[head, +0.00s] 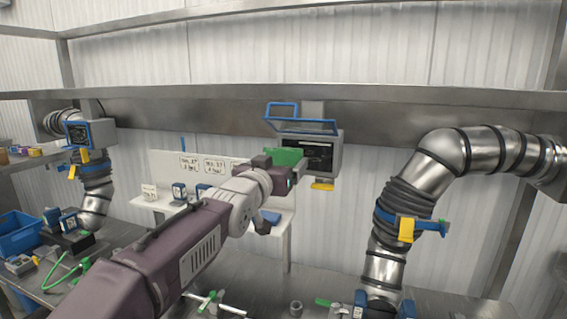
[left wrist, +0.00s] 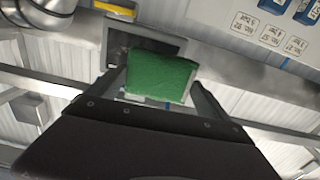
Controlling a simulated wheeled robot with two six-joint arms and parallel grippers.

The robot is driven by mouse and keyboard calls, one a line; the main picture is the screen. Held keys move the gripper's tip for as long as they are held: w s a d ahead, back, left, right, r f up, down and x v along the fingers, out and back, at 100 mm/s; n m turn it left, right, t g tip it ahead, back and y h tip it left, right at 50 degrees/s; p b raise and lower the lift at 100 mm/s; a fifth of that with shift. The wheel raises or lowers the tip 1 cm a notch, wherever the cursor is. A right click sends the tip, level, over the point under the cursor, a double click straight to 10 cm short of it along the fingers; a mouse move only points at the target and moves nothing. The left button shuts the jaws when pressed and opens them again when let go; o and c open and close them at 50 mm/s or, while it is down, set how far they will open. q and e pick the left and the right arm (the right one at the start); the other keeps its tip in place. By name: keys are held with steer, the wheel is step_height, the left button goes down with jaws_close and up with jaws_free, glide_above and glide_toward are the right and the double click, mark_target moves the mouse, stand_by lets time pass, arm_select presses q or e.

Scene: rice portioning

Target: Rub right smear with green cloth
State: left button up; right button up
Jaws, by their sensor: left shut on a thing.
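My left gripper (head: 284,174) reaches up to the wall unit in the middle of the head view. It is shut on the green cloth (head: 287,155). In the left wrist view the green cloth (left wrist: 161,77) spans the space between my two fingers. The grey wall unit (head: 338,160) has a dark window (head: 320,156) and a raised blue-framed flap (head: 301,126). The cloth is in front of the window's left side; I cannot tell whether it touches. Faint light marks show on the dark window, but no smear is clear. My right gripper is not in view.
A similar blue-framed unit (head: 78,133) hangs at the far left. A large silver duct (head: 440,165) with a yellow tag bends down at the right. A white shelf with labels (head: 160,200) stands behind my left arm. A blue bin (head: 20,232) is at the left.

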mark_target(322, 156)
arm_select(q)
steer(key=shift+p+x, duration=0.7)
steer(key=shift+x, duration=1.6)
steer(key=shift+p+x, duration=0.65)
steer(key=shift+x, duration=0.3)
steer(key=d+p, duration=0.1)
steer(key=p, duration=0.1)
steer(key=s+d+p, duration=0.1)
steer(key=d+p, duration=0.1)
steer(key=p, duration=0.1)
steer(key=shift+s+d+r, duration=0.1)
steer(key=shift+d+r, duration=0.05)
steer(key=shift+r, duration=0.05)
steer(key=d+p, duration=0.2)
steer(key=s+d+p, duration=0.1)
steer(key=d+p, duration=0.1)
steer(key=shift+p, duration=0.35)
steer(key=shift+s+d+f, duration=0.2)
steer(key=shift+d, duration=0.15)
steer(key=shift+s+f, duration=0.1)
